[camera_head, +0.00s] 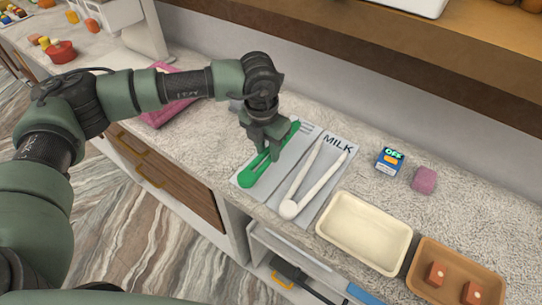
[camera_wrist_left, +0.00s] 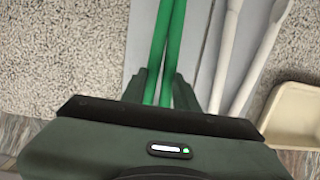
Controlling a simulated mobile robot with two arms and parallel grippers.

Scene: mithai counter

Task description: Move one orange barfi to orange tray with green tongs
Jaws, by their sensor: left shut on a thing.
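The green tongs (camera_head: 251,175) lie on a grey mat (camera_head: 237,180) on the counter, next to white tongs (camera_head: 290,208). My left gripper (camera_head: 268,146) comes down over the green tongs and is shut on them. In the left wrist view the two green arms (camera_wrist_left: 167,40) run between my left fingers (camera_wrist_left: 167,90). An orange-brown tray (camera_head: 428,262) at the lower right holds orange-brown barfi pieces, one (camera_head: 436,274) and another (camera_head: 472,293). My right gripper is not in view.
An empty cream tray (camera_head: 364,232) stands between the mat and the orange-brown tray. A blue-black box (camera_head: 389,162) and a pink block (camera_head: 424,180) sit behind it. A pink item (camera_head: 170,110) lies left of the mat. A wooden shelf (camera_head: 440,60) overhangs the back.

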